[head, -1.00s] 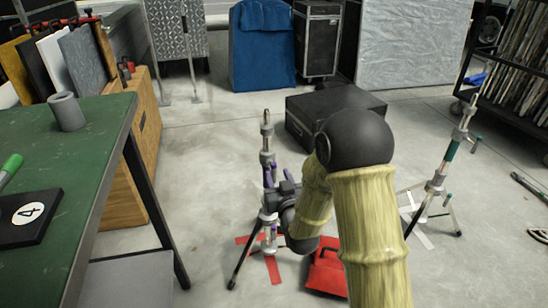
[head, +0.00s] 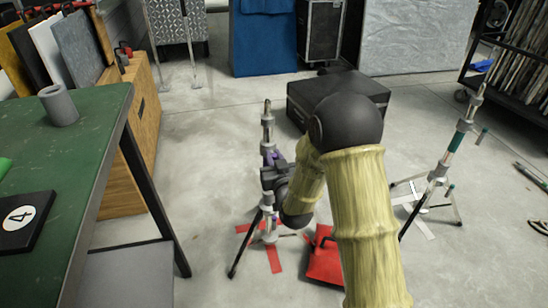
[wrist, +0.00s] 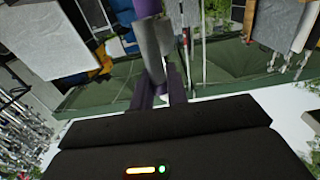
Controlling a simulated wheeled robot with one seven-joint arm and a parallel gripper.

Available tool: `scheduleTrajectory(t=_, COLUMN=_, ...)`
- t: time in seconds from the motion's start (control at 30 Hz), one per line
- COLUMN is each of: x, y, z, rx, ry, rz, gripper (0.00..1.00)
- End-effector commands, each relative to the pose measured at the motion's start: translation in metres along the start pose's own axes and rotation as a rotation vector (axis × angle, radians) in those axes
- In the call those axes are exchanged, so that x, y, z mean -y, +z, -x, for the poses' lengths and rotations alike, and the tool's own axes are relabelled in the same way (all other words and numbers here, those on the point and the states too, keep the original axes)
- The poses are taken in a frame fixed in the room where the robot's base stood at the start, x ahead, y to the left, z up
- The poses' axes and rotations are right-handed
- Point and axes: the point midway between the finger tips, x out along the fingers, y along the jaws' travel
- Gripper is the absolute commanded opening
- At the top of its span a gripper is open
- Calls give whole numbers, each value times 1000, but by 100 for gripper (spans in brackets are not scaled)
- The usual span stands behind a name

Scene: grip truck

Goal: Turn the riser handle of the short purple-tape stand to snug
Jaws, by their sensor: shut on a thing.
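The short purple-tape stand (head: 267,134) stands upright on the floor, left of my arm in the head view. It has a silver post, purple parts near mid-height and dark splayed legs. My gripper (head: 271,176) is at the stand's mid-height and shut on its riser handle, which is mostly hidden behind the jaws in the head view. In the wrist view, the stand's grey and purple post (wrist: 153,45) rises just beyond my gripper (wrist: 160,92). Dark purple parts lie between post and gripper body; the exact contact is unclear.
A teal-marked stand (head: 447,155) stands to the right. A red bag (head: 326,262) lies on the floor right of the purple-tape stand, near a red tape cross (head: 273,258). A green table (head: 85,135) is at left. A black case (head: 305,105) stands behind.

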Motion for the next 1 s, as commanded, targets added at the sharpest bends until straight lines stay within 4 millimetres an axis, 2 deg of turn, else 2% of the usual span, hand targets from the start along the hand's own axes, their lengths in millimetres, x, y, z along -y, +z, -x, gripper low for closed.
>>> scheduleTrajectory(t=0.47, x=4, y=1, z=0, rx=1, ry=-1, rz=109, gripper=0)
scheduleTrajectory(t=1.0, x=16, y=6, z=0, rx=2, ry=-2, rz=557, gripper=0)
